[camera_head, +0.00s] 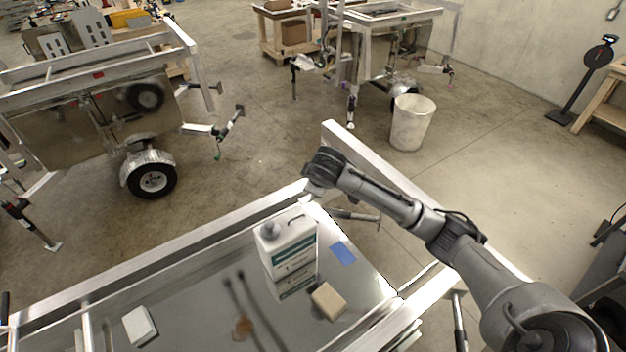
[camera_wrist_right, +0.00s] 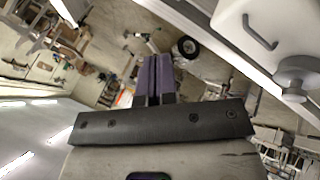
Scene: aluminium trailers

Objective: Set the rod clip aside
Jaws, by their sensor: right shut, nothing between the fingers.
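I cannot make out a rod clip in either view. My right gripper (camera_head: 316,190) is at the far rail of the near trailer, just above and beside the white jug, with its fingers mostly hidden by the wrist in the head view. In the right wrist view its purple fingers (camera_wrist_right: 153,80) are together and empty. The white jug (camera_head: 286,240) stands upright in the trailer bed and also shows at the top right of the right wrist view (camera_wrist_right: 270,40). My left gripper is in neither view.
The shiny trailer bed (camera_head: 190,290) also holds a blue patch (camera_head: 342,253), a tan block (camera_head: 328,301), a white block (camera_head: 139,326) and a small brown thing (camera_head: 243,328). Raised metal rails (camera_head: 170,258) edge it. A white bin (camera_head: 411,122) and other trailers stand beyond.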

